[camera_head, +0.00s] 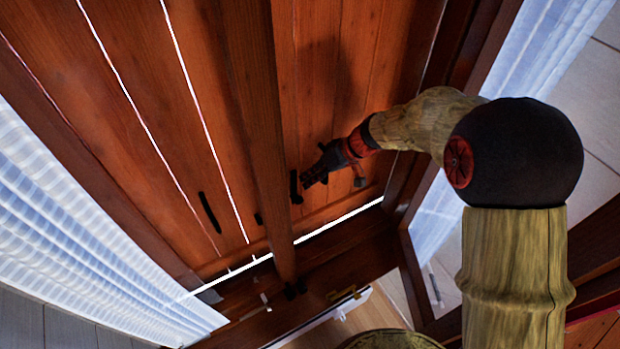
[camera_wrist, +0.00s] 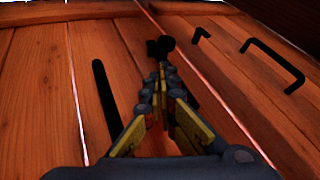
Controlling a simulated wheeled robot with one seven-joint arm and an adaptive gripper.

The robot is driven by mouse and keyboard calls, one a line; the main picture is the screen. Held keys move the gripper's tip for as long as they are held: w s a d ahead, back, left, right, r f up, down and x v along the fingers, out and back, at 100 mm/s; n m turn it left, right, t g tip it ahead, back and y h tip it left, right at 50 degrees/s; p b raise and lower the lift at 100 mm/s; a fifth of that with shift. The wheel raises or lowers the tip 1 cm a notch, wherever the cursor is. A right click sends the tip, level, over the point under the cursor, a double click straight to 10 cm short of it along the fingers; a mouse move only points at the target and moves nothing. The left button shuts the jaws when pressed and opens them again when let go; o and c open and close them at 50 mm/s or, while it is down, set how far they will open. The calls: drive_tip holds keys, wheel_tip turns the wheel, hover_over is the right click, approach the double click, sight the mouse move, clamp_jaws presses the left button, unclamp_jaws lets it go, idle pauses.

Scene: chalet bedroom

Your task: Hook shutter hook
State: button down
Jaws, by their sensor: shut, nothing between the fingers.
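The wooden shutters (camera_head: 185,100) fill most of the head view. My gripper (camera_head: 308,178) is in front of the right-hand shutter, with its fingers shut and empty. In the wrist view its fingertips (camera_wrist: 161,72) meet just below a small black knob-like fitting (camera_wrist: 160,46); I cannot tell whether they touch it. A short black fitting (camera_head: 295,187) is beside the fingertips in the head view. A small black hooked piece (camera_wrist: 201,34) is to the right of the tips in the wrist view. I cannot tell for sure which black piece is the shutter hook.
A black handle (camera_wrist: 275,62) stands at the right of the wrist view, and a long black bar (camera_wrist: 106,100) at the left. A wooden post (camera_head: 262,130) runs down between the shutters. White curtains (camera_head: 75,220) hang at the left, with more (camera_head: 548,45) at the right.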

sight(294, 184)
drive_tip(key=shift+s+a+r+h, duration=0.1)
drive_tip(key=shift+s+a+h, duration=0.1)
drive_tip(key=shift+a+h, duration=0.1)
drive_tip(key=shift+s+a, duration=0.1)
drive_tip(key=shift+a, duration=0.05)
drive_tip(key=shift+s+a+r+n+t+h, duration=0.2)
drive_tip(key=shift+s+a+t+h, duration=0.1)
drive_tip(key=shift+a+h, duration=0.1)
drive_tip(key=shift+s+a+r+n+t+h, duration=0.1)
drive_tip(key=shift+s+a+r+t+h, duration=0.05)
drive_tip(key=shift+a+t+h, duration=0.2)
drive_tip(key=shift+s+a+t+h+p, duration=0.35)
drive_tip(key=shift+s+a+h+p, duration=0.15)
drive_tip(key=shift+a+h+p, duration=0.35)
drive_tip(key=shift+s+a+f+b, duration=0.2)
drive_tip(key=shift+s+a+b, duration=0.2)
drive_tip(key=shift+a, duration=0.25)
drive_tip(key=shift+s+a+f+b, duration=0.2)
drive_tip(key=shift+s+a+b, duration=0.2)
drive_tip(key=shift+a, duration=0.2)
drive_tip(key=shift+r, duration=0.1)
drive_tip(key=v, duration=1.1)
drive_tip(key=shift+s+r, duration=0.2)
drive_tip(key=shift+r, duration=0.15)
